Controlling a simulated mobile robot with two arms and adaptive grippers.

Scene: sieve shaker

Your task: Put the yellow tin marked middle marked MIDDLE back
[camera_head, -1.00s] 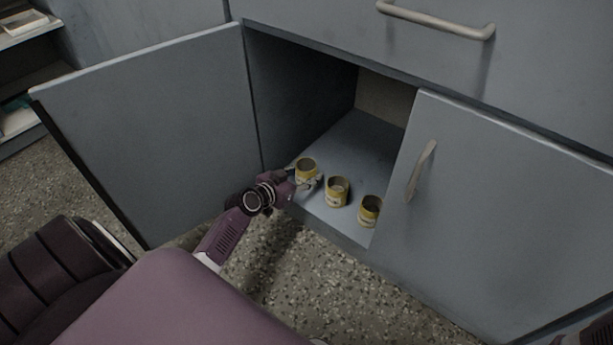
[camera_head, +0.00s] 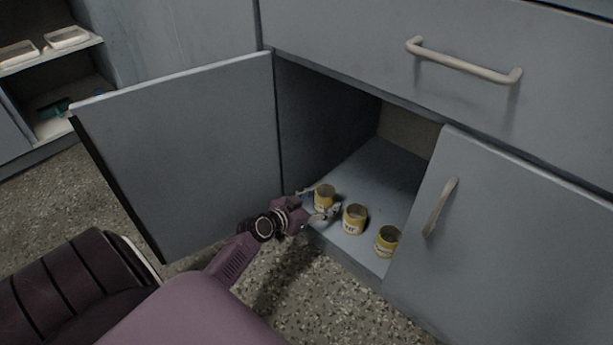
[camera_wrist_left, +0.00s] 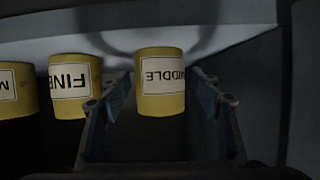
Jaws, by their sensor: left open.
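Three yellow tins stand upright in a row on the floor of the open cabinet. The leftmost in the head view is the tin marked MIDDLE (camera_head: 325,194); its label reads clearly in the left wrist view (camera_wrist_left: 161,82). My left gripper (camera_head: 321,203) is open at the cabinet's front edge. Its fingers (camera_wrist_left: 161,112) lie apart on either side of the MIDDLE tin's near part, with gaps beside it. The tin marked FINE (camera_wrist_left: 72,85) is beside it; in the head view it is the centre tin (camera_head: 354,219). My right gripper is out of view.
A third yellow tin (camera_head: 387,242) stands at the right, near the closed right door (camera_head: 520,240). The open left door (camera_head: 180,150) stands beside my left arm. The cabinet floor (camera_head: 375,170) behind the tins is clear.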

